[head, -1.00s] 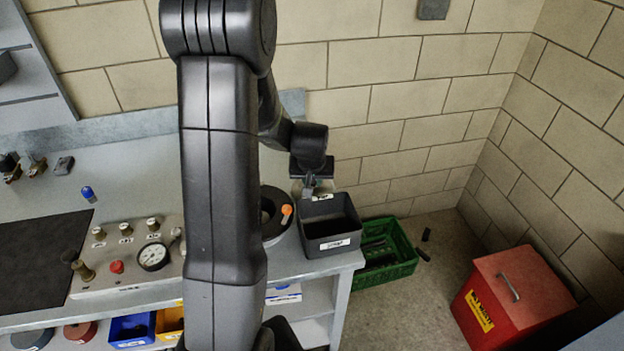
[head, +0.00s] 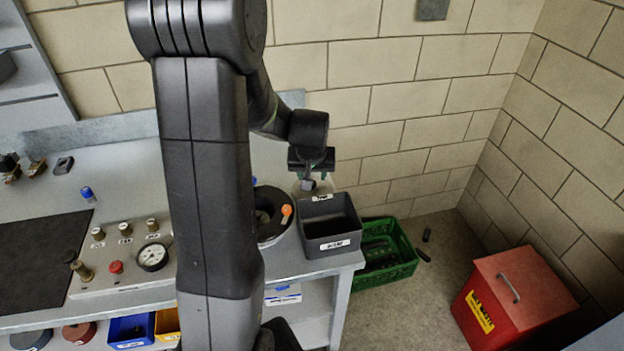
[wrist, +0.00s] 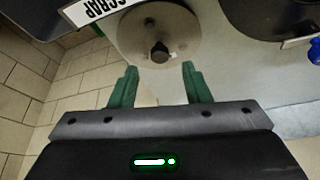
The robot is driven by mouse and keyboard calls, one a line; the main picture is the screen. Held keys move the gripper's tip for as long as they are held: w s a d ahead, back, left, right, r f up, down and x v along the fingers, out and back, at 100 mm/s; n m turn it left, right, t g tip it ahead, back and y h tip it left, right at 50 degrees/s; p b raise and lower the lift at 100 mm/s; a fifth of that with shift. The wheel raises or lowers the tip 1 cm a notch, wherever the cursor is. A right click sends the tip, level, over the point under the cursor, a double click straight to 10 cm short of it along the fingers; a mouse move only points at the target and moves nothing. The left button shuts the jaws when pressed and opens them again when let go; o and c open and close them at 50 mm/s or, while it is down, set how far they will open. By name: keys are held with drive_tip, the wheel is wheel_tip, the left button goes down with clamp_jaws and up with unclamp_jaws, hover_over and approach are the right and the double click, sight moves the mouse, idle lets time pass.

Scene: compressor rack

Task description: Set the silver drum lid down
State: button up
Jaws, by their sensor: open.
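The silver drum lid (wrist: 135,38) is a pale round disc with a dark knob at its middle. In the wrist view it lies flat on the grey bench top, beside the bin with the SCRAP label. My gripper (wrist: 160,67) is open, its two green fingers apart and empty. The knob sits just beyond the fingertips, roughly centred between them. In the head view my gripper (head: 311,184) is behind the dark bin, and the lid is mostly hidden there.
A dark open bin (head: 331,226) stands at the bench's right end. A dark round drum (head: 262,235) with an orange item is left of it. A green crate (head: 397,271) and a red lidded box (head: 508,307) are on the floor.

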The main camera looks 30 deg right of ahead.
drive_tip(key=v, duration=0.7)
drive_tip(key=shift+r, duration=0.35)
drive_tip(key=shift+a, duration=0.1)
